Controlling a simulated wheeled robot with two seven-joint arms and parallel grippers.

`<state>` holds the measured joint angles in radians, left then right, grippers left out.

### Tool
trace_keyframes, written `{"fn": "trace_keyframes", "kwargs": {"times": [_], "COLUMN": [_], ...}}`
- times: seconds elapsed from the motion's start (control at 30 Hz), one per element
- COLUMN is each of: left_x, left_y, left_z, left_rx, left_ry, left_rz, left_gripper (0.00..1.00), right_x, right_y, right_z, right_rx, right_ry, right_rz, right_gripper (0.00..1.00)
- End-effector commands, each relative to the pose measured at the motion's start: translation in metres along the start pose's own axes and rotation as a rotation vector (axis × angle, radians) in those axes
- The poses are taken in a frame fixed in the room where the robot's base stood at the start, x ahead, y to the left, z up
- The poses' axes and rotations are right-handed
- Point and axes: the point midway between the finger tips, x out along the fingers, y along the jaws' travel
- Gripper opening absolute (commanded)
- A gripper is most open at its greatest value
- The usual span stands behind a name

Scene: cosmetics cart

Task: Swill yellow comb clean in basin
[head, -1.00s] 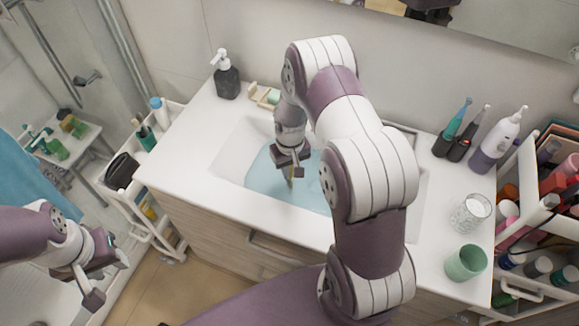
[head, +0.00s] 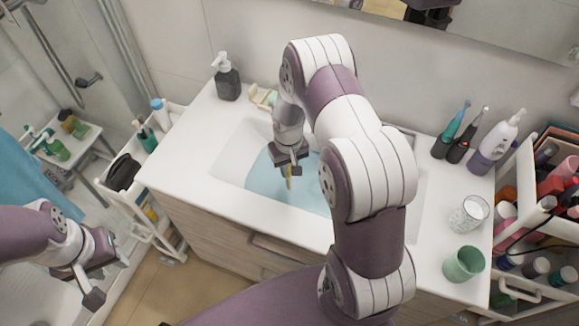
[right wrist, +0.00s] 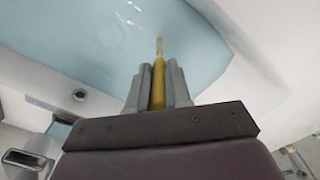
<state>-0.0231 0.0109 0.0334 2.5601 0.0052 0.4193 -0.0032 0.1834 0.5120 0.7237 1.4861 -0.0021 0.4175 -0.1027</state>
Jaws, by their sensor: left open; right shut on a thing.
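The basin (head: 232,160) is set in the white counter and holds light blue water. My right gripper (head: 287,172) points down over the basin and is shut on the yellow comb (right wrist: 158,88). The comb also shows in the head view (head: 289,183) as a small yellow piece below the fingers. In the right wrist view the comb runs out between the two fingers of my right gripper (right wrist: 157,85), and its far end is at or in the water; I cannot tell how deep. My left gripper (head: 106,275) is open and empty, off the counter at the lower left.
A dark soap dispenser (head: 228,80) and a soap dish (head: 262,97) stand behind the basin. At the right are toothbrushes (head: 452,130), a white-purple bottle (head: 495,142), a glass (head: 468,214) and a green cup (head: 463,264). Carts flank both sides of the counter.

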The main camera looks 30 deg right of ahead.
Motion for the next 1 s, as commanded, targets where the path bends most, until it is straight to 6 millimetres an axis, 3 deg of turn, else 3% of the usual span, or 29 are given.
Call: {"fn": "trace_keyframes", "kwargs": {"times": [0.03,1.0], "left_x": [-0.010,-0.094], "left_y": [0.000,0.000], "left_z": [-0.001,-0.011], "left_rx": [0.000,0.000], "left_ry": [0.000,0.000], "left_rz": [0.000,0.000], "left_gripper": [0.43,0.43], "right_x": [-0.012,-0.118], "right_y": [0.000,0.000], "right_z": [0.000,0.000], "right_rx": [0.000,0.000], "right_ry": [0.000,0.001], "right_rz": [0.000,0.000], "right_gripper": [0.00,0.00]}}
